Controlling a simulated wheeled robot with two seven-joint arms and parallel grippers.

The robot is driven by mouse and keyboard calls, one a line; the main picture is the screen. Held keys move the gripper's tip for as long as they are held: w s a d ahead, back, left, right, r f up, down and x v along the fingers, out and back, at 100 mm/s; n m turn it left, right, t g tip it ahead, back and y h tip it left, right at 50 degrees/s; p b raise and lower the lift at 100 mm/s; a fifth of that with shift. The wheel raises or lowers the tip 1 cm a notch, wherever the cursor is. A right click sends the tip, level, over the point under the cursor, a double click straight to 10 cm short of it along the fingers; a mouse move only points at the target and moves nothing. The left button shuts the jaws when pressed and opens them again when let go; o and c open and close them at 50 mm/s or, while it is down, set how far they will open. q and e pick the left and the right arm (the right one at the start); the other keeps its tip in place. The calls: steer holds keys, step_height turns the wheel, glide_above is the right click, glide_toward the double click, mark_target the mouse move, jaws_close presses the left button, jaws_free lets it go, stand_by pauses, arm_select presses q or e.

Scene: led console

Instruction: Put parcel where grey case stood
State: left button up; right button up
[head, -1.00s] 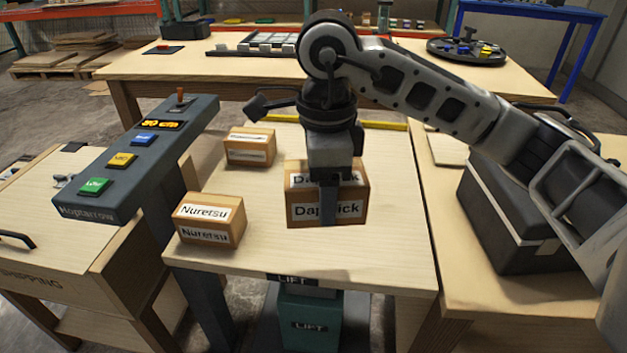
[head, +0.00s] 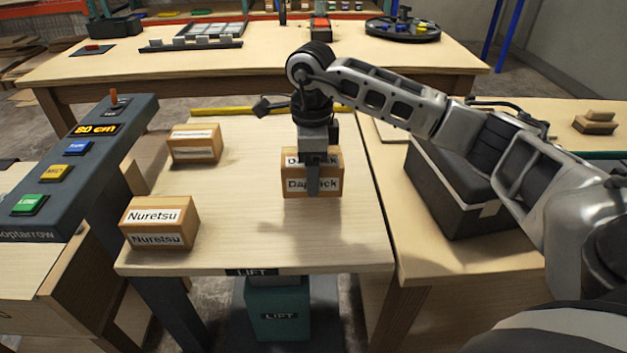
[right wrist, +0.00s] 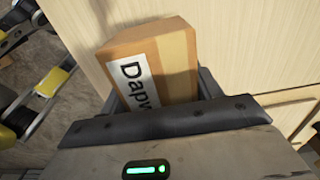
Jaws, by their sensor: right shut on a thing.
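A brown parcel labelled Dapwick (head: 298,189) is over the lift table (head: 240,240) in the head view. My right gripper (head: 314,183) is shut on it from above, with one finger across its labelled front. I cannot tell whether its underside touches the tabletop. The right wrist view shows the parcel (right wrist: 150,65) upright between the fingers (right wrist: 165,95). A dark grey case (head: 455,198) with a light band stands on the right-hand table, partly hidden by my right arm. My left gripper is out of view.
A Nuretsu box (head: 160,222) and another labelled box (head: 194,145) stand on the lift table's left side. A button console (head: 100,165) reading 80 cm is at the left. A yellow bar (head: 225,111) lies at the back. The lift table's front right is clear.

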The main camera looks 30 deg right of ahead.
steer(key=shift+w+d+f, duration=0.2)
steer(key=shift+d+f, duration=0.15)
steer(key=shift+f, duration=0.1)
step_height(320, 180, down, 3)
steer(key=shift+f, duration=0.1)
steer(key=shift+f, duration=0.15)
steer(key=o, duration=1.3)
